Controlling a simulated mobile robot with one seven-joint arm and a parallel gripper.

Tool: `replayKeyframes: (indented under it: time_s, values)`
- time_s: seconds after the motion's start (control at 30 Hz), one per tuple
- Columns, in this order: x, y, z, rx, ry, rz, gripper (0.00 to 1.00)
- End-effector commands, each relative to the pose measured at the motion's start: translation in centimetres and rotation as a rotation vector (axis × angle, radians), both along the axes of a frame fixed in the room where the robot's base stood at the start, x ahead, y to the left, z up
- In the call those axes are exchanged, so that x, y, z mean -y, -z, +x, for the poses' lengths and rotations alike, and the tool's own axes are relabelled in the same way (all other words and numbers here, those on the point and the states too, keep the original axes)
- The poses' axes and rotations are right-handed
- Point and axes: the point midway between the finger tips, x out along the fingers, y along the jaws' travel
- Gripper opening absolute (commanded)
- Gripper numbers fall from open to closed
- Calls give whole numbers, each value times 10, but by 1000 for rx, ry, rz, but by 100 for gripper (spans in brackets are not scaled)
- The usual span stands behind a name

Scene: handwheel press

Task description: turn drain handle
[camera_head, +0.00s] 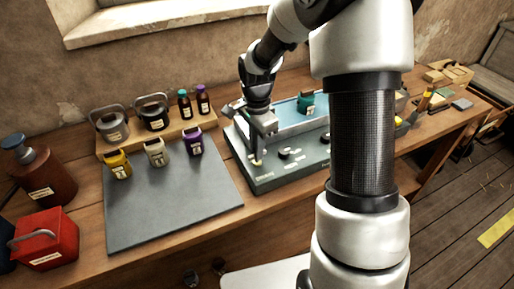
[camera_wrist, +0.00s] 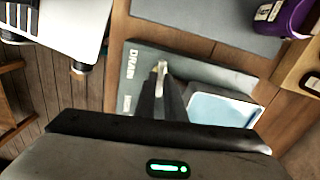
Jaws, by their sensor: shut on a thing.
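The drain handle (camera_wrist: 162,67) is a small pale lever on the dark grey-green machine panel, beside the printed word DRAIN in the wrist view. In the head view the drain handle (camera_head: 258,162) shows as a small yellowish tip at the panel's front left corner. My gripper (camera_head: 257,151) points down over that corner. In the wrist view my gripper (camera_wrist: 164,84) has its fingers close together, shut on the handle, whose end sticks out past the fingertips. The fingers hide the rest of the handle.
The machine (camera_head: 285,178) has several dark knobs and a pale blue basin (camera_wrist: 222,110) behind its panel. A grey mat (camera_head: 170,205) lies to the left. Several labelled canisters and bottles stand on and behind it. A red can (camera_head: 45,240) stands at far left.

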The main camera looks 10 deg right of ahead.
Motion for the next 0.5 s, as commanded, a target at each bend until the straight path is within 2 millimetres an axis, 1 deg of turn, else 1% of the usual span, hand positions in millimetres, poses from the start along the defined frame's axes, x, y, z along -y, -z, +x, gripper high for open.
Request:
replayKeyframes:
  time_s: [0.5]
  values:
    - [0, -1, 0, 1, -456, 1, 0]
